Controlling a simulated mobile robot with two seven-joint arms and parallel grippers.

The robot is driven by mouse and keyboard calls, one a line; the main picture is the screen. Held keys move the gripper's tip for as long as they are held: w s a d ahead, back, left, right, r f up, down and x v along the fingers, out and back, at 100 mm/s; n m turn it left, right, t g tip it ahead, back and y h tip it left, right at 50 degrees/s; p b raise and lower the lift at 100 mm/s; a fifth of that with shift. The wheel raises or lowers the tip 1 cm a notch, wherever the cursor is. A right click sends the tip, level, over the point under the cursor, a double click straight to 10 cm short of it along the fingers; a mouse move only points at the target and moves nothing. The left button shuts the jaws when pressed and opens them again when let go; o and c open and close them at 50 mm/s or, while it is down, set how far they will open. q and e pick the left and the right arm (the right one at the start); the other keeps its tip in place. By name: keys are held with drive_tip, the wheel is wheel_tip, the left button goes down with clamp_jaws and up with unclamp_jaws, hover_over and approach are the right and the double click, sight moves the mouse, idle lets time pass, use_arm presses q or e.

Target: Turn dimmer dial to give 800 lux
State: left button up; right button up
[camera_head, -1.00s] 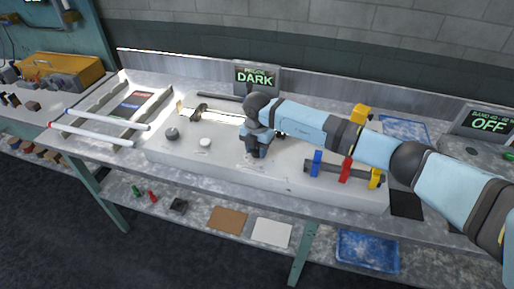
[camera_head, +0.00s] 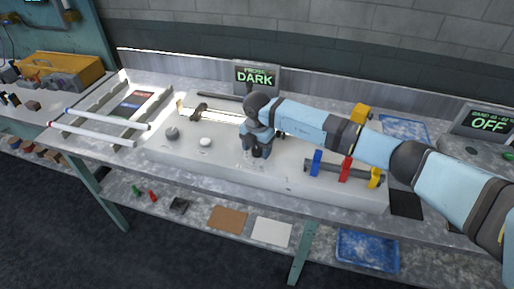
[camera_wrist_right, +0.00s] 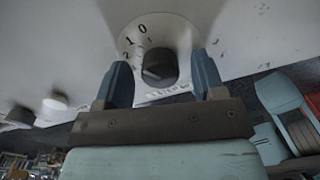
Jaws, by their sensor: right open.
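A dark round dial (camera_wrist_right: 158,68) stands on a pale panel in the right wrist view, with a printed scale around it; 0, 1 and 2 are readable at its upper left. My right gripper (camera_wrist_right: 162,82) is open, one finger on each side of the dial, with gaps visible between fingers and dial. In the head view my right gripper (camera_head: 257,152) points down over the pale console (camera_head: 215,165) and hides the dial. A display (camera_head: 256,78) behind it reads DARK; no lux number is legible. My left gripper is not in view.
A dark knob (camera_head: 171,133) and a white button (camera_head: 205,142) sit left of my gripper. A rod with blue, red and yellow clamps (camera_head: 345,170) lies to its right. Glass tubes (camera_head: 95,133) lie at the left.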

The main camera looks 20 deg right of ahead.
sight(257, 149)
wheel_tip(257, 149, up, 14)
drive_tip(key=b, duration=0.2)
idle(0.4)
drive_tip(key=shift+f, duration=0.1)
